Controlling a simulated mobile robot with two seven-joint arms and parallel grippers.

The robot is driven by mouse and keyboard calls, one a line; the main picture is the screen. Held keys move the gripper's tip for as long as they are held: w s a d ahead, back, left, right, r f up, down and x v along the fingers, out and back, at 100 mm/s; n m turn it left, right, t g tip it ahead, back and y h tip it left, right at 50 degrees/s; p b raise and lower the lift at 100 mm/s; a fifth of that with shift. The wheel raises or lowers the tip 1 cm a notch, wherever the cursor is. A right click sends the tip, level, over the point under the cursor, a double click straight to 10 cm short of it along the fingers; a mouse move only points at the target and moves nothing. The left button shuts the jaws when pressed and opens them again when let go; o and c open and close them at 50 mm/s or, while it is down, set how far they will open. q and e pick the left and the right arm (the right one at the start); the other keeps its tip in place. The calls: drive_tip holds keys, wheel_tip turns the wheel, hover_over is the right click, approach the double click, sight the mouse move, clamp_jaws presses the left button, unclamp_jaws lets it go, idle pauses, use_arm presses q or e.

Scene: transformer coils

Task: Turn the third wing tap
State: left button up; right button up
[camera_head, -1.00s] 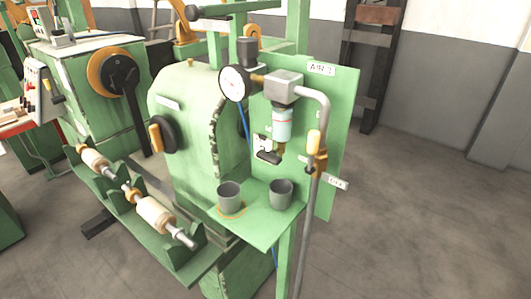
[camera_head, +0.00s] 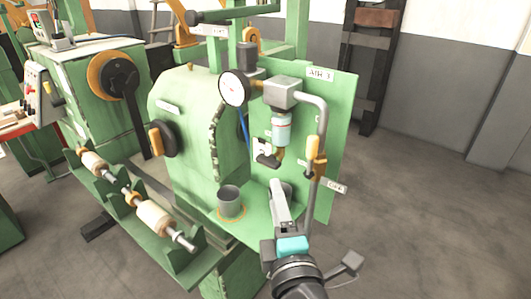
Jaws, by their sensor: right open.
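The AIR 3 panel (camera_head: 343,110) is an upright green plate. A tap with a yellow handle (camera_head: 312,147) sits on the grey pipe at the panel's right; its handle points up along the pipe. I take it to be the third wing tap. A tag (camera_head: 336,186) hangs at the right, its lettering too small to read surely. My right gripper (camera_head: 277,192) is open, over the green shelf, below and left of the tap and apart from it. It hides most of the right grey cup. My left gripper is not in view.
A round gauge (camera_head: 233,88) and a filter bowl (camera_head: 281,130) hang left of the pipe. A grey cup (camera_head: 229,202) stands on the green shelf (camera_head: 258,232). A coil winder with a shaft (camera_head: 155,215) is at the left. The floor at the right is clear.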

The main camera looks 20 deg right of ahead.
sight(266, 156)
drive_tip(key=w, duration=0.5)
drive_tip(key=w+d, duration=0.1)
drive_tip(key=w, duration=0.4)
drive_tip(key=w+d, duration=0.1)
drive_tip(key=w, duration=0.3)
drive_tip(key=shift+w, duration=0.4)
clamp_jaws()
